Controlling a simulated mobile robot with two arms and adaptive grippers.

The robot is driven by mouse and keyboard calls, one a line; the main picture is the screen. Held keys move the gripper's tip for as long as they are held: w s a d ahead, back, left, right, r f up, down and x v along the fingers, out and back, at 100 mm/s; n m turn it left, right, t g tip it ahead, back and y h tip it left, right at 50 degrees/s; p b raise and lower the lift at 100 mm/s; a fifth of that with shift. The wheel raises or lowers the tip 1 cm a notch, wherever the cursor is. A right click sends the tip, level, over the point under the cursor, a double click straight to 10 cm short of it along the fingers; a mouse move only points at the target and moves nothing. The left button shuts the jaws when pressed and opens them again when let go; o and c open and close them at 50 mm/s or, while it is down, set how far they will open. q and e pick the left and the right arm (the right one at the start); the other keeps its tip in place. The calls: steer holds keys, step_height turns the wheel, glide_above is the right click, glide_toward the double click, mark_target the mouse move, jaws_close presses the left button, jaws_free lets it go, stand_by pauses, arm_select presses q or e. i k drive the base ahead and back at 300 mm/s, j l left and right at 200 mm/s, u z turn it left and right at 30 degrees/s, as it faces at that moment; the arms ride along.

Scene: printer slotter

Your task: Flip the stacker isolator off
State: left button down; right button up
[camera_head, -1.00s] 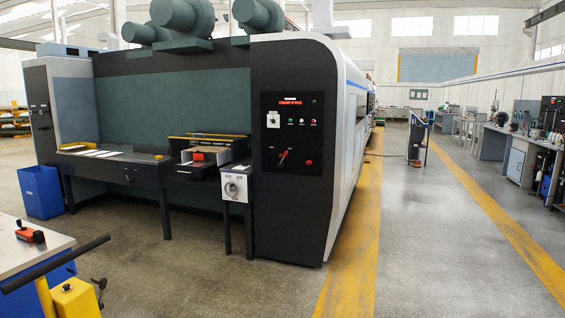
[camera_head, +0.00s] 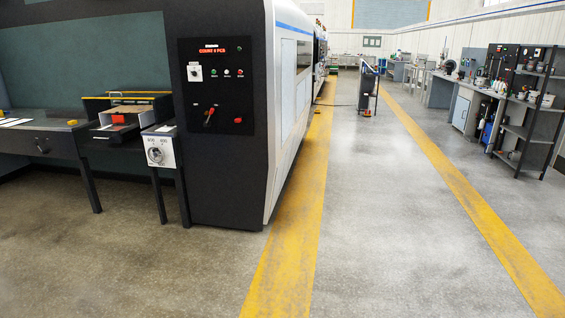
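No part reads clearly as the stacker isolator. The dark end panel of the large machine carries a black control panel (camera_head: 216,88) with a red lit display, small indicator lights, a white switch plate (camera_head: 194,72), a red-and-black handle (camera_head: 209,117) and a red button (camera_head: 238,120). Beside the panel, a pale box with a round dial (camera_head: 158,153) stands on a black leg; its lettering is too small to read surely. Neither gripper is in view.
A yellow floor stripe (camera_head: 298,215) runs along the machine's right side. A second stripe (camera_head: 465,205) lies further right, with open grey floor between. A dark stand (camera_head: 368,88) is in the aisle. Black shelving (camera_head: 527,115) and benches line the right.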

mark_target(207, 124)
steer(key=i+z, duration=0.3)
steer(key=i, duration=1.5)
steer(key=i+j, duration=0.25)
steer(key=i+j+z, duration=0.15)
steer(key=j, duration=0.25)
steer(key=i+j, duration=0.25)
steer(key=i+j+z, duration=0.1)
steer(key=j, duration=0.35)
steer(key=i+j+z, duration=0.1)
steer(key=i+j, duration=0.4)
steer(key=j, duration=0.7)
steer(key=i+j, duration=0.1)
steer(key=j, duration=0.4)
steer(key=i+l+z, duration=0.05)
